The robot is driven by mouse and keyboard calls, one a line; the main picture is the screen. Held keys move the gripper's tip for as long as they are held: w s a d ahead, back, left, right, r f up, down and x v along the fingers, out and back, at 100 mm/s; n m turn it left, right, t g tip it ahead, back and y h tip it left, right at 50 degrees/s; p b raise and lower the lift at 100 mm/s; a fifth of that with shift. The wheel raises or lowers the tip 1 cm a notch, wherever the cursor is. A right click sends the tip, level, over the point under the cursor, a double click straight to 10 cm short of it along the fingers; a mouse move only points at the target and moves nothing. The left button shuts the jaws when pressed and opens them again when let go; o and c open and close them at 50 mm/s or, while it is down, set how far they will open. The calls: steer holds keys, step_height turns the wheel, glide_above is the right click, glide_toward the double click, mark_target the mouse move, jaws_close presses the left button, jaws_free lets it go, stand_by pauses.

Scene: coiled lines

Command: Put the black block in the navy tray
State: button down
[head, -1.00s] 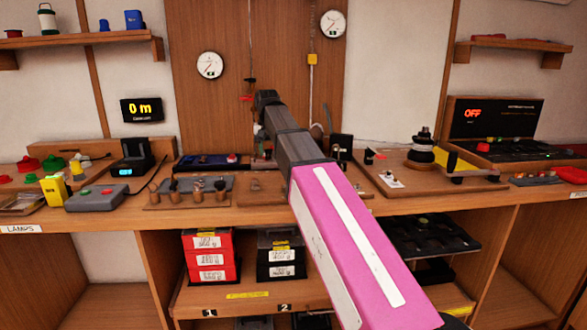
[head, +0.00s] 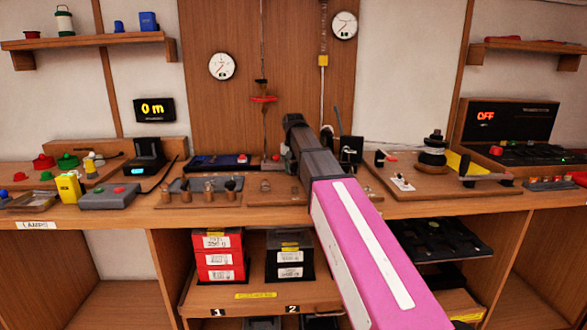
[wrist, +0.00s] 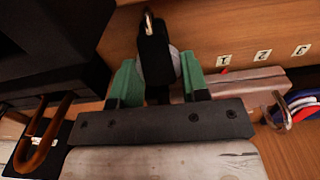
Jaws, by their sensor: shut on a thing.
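In the wrist view my gripper (wrist: 158,82) has green fingers shut on the black block (wrist: 153,58), with a metal ring at its far end and a grey round part behind it. In the head view the gripper and block are largely hidden by my pink and dark arm, which reaches to the back of the bench. A low dark blue tray (head: 203,163), seemingly the navy tray, lies on the bench left of my arm's end.
A board with several pegs (head: 205,187) stands in front of the blue tray. A black stand (head: 148,157) is to its left. Right of my arm are a wooden board with a black stacked spool (head: 433,155) and a control console (head: 510,130). A red-and-blue coil (wrist: 302,105) shows in the wrist view.

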mark_target(293, 170)
steer(key=shift+f, duration=0.1)
steer(key=c, duration=0.6)
jaws_free()
step_height(293, 170, up, 12)
steer(key=shift+s+f, duration=0.1)
steer(key=shift+o, duration=0.4)
steer(key=shift+s, duration=0.25)
steer(key=shift+s+f, duration=0.2)
steer(key=shift+f, duration=1.75)
steer(key=shift+s+f, duration=0.25)
steer(key=shift+f, duration=1.75)
steer(key=shift+s+f, duration=0.2)
steer(key=shift+f, duration=1.75)
